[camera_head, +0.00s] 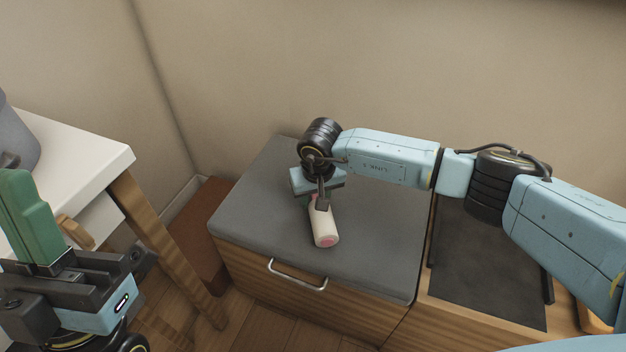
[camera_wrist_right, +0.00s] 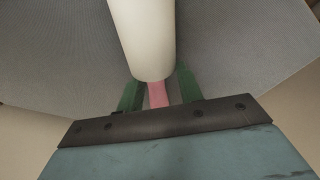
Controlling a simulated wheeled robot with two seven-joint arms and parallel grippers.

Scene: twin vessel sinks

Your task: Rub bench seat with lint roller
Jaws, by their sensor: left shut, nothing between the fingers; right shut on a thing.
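The bench seat (camera_head: 255,215) is a grey cushion on a wooden drawer box with a metal handle. The lint roller (camera_head: 322,225) has a white cylinder with pink ends and lies low over the seat; whether it touches cannot be told. My right gripper (camera_head: 320,203) is shut on its pink handle. In the right wrist view the white roller (camera_wrist_right: 144,35) extends away from the green fingertips (camera_wrist_right: 158,92), over the grey seat (camera_wrist_right: 60,50). My left gripper (camera_head: 35,215) is at the lower left, its green fingers together and empty, away from the bench.
A white-topped table (camera_head: 85,160) with wooden legs stands at the left, a grey vessel on it. A reddish-brown box (camera_head: 205,230) sits between table and bench. A dark panel (camera_head: 490,265) on wood adjoins the bench at right. Walls close off the back.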

